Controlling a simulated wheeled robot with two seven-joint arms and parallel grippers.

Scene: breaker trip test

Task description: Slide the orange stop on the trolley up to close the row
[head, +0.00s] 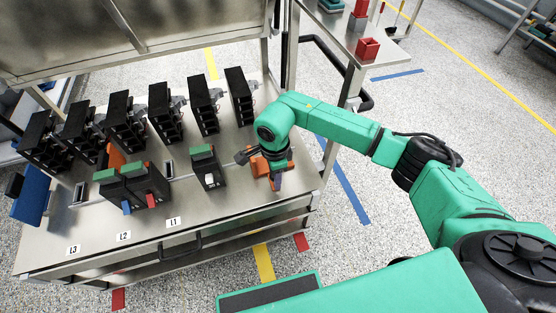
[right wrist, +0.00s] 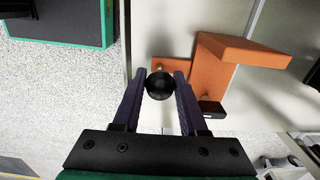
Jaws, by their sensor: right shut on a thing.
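The orange stop (head: 262,168) stands near the right end of the trolley top (head: 232,192), partly hidden by my right arm. In the right wrist view the stop (right wrist: 245,50) shows as an orange angled piece with a black ball knob (right wrist: 160,86). My right gripper (right wrist: 160,90) is shut on the knob, one finger on each side. A row of dark breakers with green tops stands left of the stop. Two are side by side (head: 148,186); a third breaker (head: 207,167) stands apart to their right. A gap shows between it and the stop. My left gripper is not in view.
Several tall black units (head: 163,110) stand along the back of the trolley. Another orange piece (head: 116,157) is behind the paired breakers. A blue part (head: 30,196) is at the left end. Labels L3, L2 and L1 (head: 173,222) line the front edge.

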